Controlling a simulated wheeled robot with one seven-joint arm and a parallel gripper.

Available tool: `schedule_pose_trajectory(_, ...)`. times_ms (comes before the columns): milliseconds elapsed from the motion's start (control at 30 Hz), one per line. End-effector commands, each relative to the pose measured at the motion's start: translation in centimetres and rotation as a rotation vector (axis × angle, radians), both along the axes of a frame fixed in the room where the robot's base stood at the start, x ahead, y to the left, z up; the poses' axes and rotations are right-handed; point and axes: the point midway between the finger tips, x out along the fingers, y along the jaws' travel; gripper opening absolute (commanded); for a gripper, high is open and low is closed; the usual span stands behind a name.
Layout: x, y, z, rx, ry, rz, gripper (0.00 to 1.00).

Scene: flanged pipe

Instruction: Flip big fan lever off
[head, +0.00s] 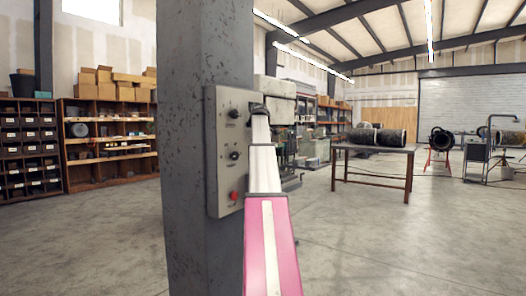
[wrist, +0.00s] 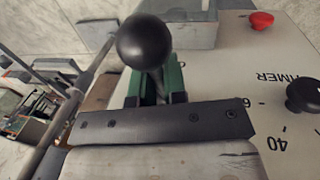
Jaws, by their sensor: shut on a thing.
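A grey control box (head: 225,150) is mounted on a steel column. My gripper (head: 259,108) is at the upper right edge of the box in the head view. In the wrist view the green-padded fingers of my gripper (wrist: 155,85) are closed around the stem of a lever with a round black ball knob (wrist: 144,42). The ball sticks out beyond the fingertips. The lever's base and its markings are hidden, so I cannot tell its position. My arm hides the lever in the head view.
The box face carries dark knobs (head: 234,155) and a red button (head: 234,195). The wrist view shows the red button (wrist: 262,20) and a black dial knob (wrist: 303,95) right of my gripper. A table (head: 372,152) stands farther right. Open floor lies between.

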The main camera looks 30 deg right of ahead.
Motion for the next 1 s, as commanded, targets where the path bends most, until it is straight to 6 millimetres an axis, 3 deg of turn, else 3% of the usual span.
schedule_pose_trajectory(467,0.0,0.0,0.1,-0.005,0.012,0.000,0.00)
schedule_pose_trajectory(500,0.0,0.0,0.0,-0.005,0.012,0.000,0.22)
schedule_pose_trajectory(567,0.0,0.0,0.0,-0.005,0.012,0.000,0.38)
schedule_pose_trajectory(867,0.0,0.0,0.2,-0.005,0.012,0.000,0.38)
schedule_pose_trajectory(1000,0.0,0.2,1.3,-0.005,0.011,0.001,0.38)
